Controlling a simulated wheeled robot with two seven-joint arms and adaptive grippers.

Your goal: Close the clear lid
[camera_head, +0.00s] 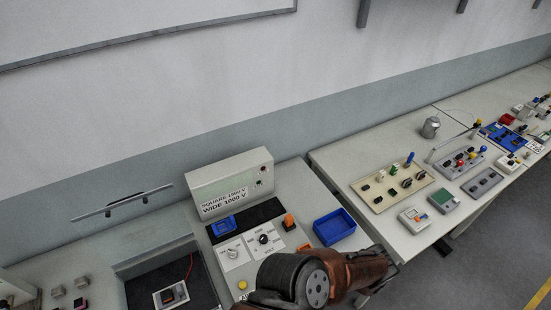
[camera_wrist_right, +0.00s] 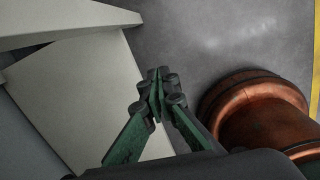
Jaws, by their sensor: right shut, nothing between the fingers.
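A thin dark bar with a small handle (camera_head: 122,203) stands out against the wall at the left in the head view. It seems to belong to the raised clear lid, whose see-through panel I cannot make out. Below it is a dark recess (camera_head: 140,289) in the bench, with a small device (camera_head: 170,296) and a red wire inside. My right gripper (camera_wrist_right: 160,82) shows in the right wrist view, shut and empty, over the grey floor beside a pale bench edge. In the head view only my copper-coloured arm shows at the bottom. My left gripper is out of view.
A meter box (camera_head: 229,184) stands on the bench right of the recess, with a dial panel (camera_head: 262,239) before it. A blue bin (camera_head: 334,227) is at the bench's right edge. Another bench with switch boards (camera_head: 393,184) lies further right.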

